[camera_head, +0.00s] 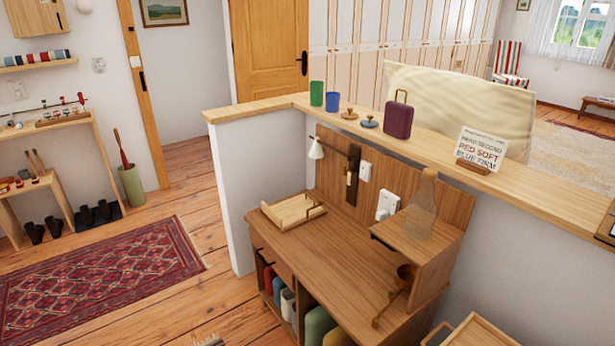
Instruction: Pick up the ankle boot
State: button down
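Several dark boots stand on the floor at the far left, below the wall bench. One boot (35,232) and another (54,226) stand side by side on the left. Two more, one of them here (86,215), stand on a black tray (118,212) to their right. They are small and dark in this view, so I cannot tell which is the ankle boot. My gripper is not in view.
A red patterned rug (100,275) lies on the wooden floor in front of the boots. A green umbrella stand (132,186) is right of them. A wooden desk (340,270) and half wall (240,190) fill the middle. Floor between rug and desk is mostly clear.

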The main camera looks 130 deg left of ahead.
aim_at(106, 209)
jog(key=z, duration=0.05)
jog(key=k, duration=0.2)
jog(key=u, duration=3.6)
jog(key=k, duration=0.4)
jog(key=u, duration=2)
